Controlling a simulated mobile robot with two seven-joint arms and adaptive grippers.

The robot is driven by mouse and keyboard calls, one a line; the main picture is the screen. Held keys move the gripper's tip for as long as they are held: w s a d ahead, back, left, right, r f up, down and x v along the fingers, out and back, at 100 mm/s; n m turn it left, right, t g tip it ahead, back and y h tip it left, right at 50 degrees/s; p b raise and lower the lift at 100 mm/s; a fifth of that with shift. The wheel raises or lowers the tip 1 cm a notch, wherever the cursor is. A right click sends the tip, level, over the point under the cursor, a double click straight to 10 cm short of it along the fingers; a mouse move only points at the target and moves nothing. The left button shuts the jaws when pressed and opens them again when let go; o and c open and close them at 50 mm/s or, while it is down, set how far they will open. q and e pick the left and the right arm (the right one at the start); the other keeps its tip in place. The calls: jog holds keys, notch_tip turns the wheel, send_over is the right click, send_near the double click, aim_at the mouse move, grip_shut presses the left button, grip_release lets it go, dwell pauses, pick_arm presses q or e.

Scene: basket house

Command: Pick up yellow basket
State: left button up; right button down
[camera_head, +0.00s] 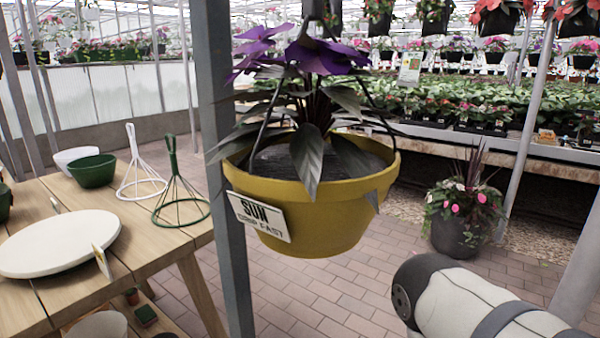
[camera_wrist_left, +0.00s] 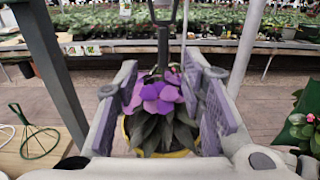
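The yellow basket (camera_head: 310,205) hangs in the middle of the head view on thin dark hanger wires. It holds dark soil, dark leaves and purple flowers (camera_head: 322,55), and a white tag (camera_head: 260,216) is on its front. In the left wrist view, my left gripper (camera_wrist_left: 165,92) is open, one finger pad on each side. The purple flowers, leaves and part of the yellow rim (camera_wrist_left: 170,153) show between and beyond the pads. A dark upright hanger (camera_wrist_left: 163,48) lines up with the gap; I cannot tell whether it is inside it. My right gripper is not in view.
A grey post (camera_head: 222,130) stands close behind the basket's left side. A wooden table (camera_head: 150,248) at left holds a white round board (camera_head: 60,243), bowls and wire hangers. A potted plant (camera_head: 463,215) stands on the brick floor at right. Planted benches are behind.

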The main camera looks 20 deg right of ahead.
aim_at(312, 21)
pick_arm(q)
jog(key=b+x, duration=0.1)
jog(key=x, duration=1)
jog(key=shift+d, duration=0.4)
jog(key=shift+a, duration=0.1)
grip_shut()
jog(key=shift+r, duration=0.1)
